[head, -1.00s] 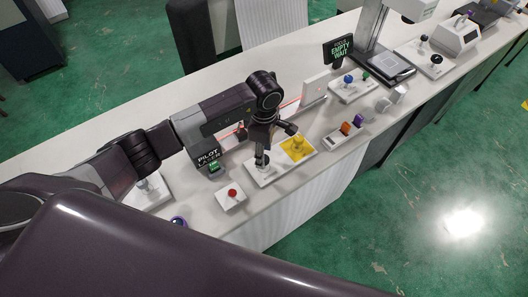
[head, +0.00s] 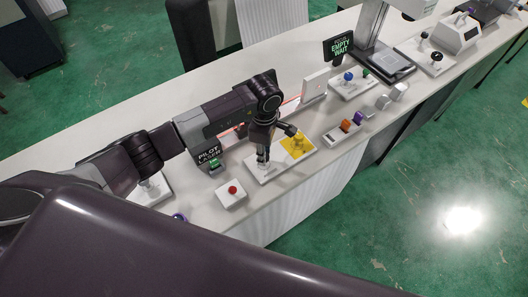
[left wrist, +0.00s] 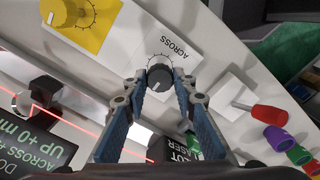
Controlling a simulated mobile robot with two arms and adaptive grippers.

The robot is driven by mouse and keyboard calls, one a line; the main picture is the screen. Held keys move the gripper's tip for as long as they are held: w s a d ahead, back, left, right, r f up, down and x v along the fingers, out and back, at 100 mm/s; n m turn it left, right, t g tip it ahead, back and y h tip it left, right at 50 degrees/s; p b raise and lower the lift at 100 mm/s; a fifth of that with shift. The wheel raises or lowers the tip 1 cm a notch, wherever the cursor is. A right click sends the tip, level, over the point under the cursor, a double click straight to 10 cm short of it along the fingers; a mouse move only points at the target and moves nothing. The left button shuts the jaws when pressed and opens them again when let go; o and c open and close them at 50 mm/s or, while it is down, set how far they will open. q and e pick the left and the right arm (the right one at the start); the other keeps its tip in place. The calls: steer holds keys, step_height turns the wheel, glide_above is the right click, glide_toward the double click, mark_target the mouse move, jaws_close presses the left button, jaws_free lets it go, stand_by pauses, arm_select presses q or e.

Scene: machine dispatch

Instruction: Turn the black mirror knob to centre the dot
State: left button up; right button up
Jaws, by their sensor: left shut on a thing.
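The black knob (left wrist: 160,76) sits on a white plate marked ACROSS, with a dial ring around it, in the left wrist view. My left gripper (left wrist: 161,80) has its blue-padded fingers on either side of the knob, shut on it. In the head view my left gripper (head: 263,163) points down at the near left part of the white base plate (head: 265,176) and hides the knob. A yellow knob (head: 298,140) stands on the yellow half of that plate. A dark readout (left wrist: 38,140) shows partly legible ACROSS and UP text. My right gripper is not in view.
A red beam (left wrist: 82,131) crosses behind the knobs.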

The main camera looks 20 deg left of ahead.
arm_select(q)
steer(key=n+b, duration=0.3)
steer(key=n, duration=0.1)
steer(key=shift+w+f, duration=0.1)
steer(key=shift+f, duration=0.05)
steer(key=n+b, duration=0.2)
steer(key=n, duration=0.2)
steer(key=shift+b, duration=0.3)
steer(key=shift+n+b, duration=0.35)
steer(key=shift+n, duration=0.45)
steer(key=shift+r, duration=0.2)
steer(key=o, duration=1.2)
steer(key=shift+c, duration=0.2)
